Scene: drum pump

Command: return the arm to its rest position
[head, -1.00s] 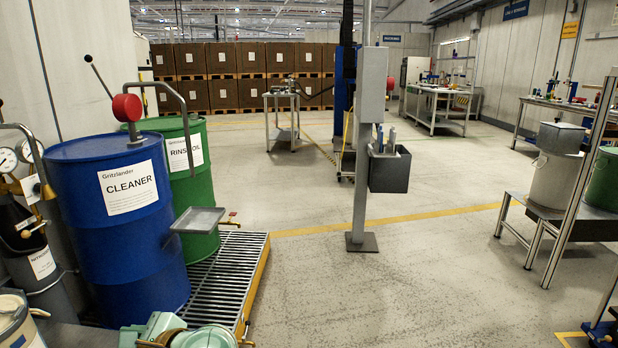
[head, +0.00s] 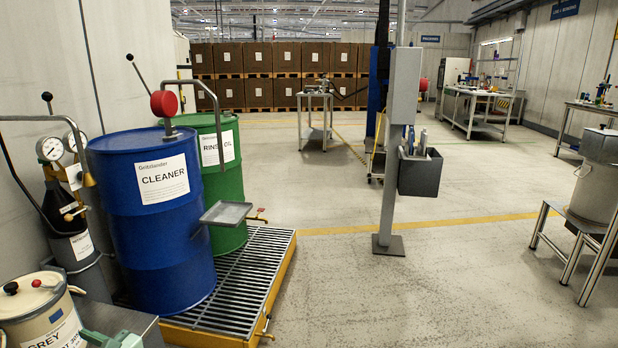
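Neither of my grippers is clearly in the head view, and no arm of mine can be made out. The blue drum labelled CLEANER (head: 155,225) stands at the left on a grated spill pallet (head: 232,290). A red pump head (head: 164,103) with a black-knobbed lever sits on the drum's top, the lever tilted up to the left. A grey bent spout pipe (head: 212,100) runs from the pump to the right and down. A small grey tray (head: 226,213) sits at the drum's right side, below the spout.
A green drum labelled RINSE OIL (head: 224,165) stands behind the blue one. A grey post (head: 390,150) with a dark bin (head: 420,173) stands mid-room. A cream can (head: 40,312) is at the lower left. The floor in the middle is clear.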

